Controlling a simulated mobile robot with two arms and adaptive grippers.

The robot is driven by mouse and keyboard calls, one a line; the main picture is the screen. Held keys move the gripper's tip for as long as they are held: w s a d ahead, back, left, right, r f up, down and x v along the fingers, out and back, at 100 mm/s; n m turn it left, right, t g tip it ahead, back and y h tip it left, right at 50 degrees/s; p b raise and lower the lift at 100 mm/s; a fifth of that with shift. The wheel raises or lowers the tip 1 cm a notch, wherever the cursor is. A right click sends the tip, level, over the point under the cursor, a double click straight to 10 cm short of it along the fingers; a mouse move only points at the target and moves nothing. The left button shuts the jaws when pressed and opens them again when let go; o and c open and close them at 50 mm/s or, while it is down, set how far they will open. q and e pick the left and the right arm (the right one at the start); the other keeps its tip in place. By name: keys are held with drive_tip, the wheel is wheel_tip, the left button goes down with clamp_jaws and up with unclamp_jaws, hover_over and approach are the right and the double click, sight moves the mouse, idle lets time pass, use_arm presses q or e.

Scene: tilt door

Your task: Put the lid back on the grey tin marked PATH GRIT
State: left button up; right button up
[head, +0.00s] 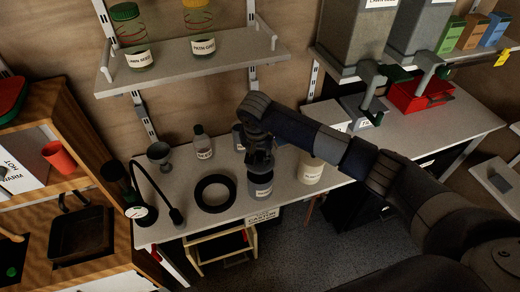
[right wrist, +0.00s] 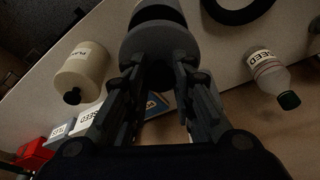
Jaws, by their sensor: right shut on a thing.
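The grey tin (head: 260,188) stands upright on the pale bench under my right gripper, its label facing front and too small to read surely. My right gripper (head: 260,158) points down over the tin. In the right wrist view the gripper (right wrist: 158,85) is shut on the lid (right wrist: 158,42), a dark grey round disc with its grip between the fingers. The tin (right wrist: 157,14) shows just beyond the disc's edge. I cannot tell whether the lid touches the tin's rim. In the head view the arm and gripper hide most of the lid. My left gripper is not in view.
A black ring (head: 202,203) lies left of the tin. A cream pot (head: 310,172) stands close on its right. A bottle (head: 204,147), a grey goblet (head: 160,155) and a lamp-like gooseneck (head: 153,181) stand further left. A shelf (head: 190,71) with jars hangs above.

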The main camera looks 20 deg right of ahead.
sight(259, 163)
drive_tip(key=shift+f+b, duration=0.3)
drive_tip(key=shift+f, duration=0.45)
wheel_tip(259, 163, down, 3)
drive_tip(key=shift+d+f+b, duration=0.1)
drive_tip(key=shift+f+b, duration=0.1)
drive_tip(key=shift+b, duration=0.95)
drive_tip(key=shift+f+b, duration=0.5)
drive_tip(key=shift+f, duration=0.1)
use_arm(q)
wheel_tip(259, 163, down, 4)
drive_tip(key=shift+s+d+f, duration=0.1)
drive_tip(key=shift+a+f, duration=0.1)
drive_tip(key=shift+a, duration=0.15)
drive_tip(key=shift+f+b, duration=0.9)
drive_tip(key=shift+b, duration=0.15)
use_arm(e)
drive_tip(key=shift+f, duration=0.15)
drive_tip(key=o, duration=1)
drive_tip(key=shift+c, duration=0.2)
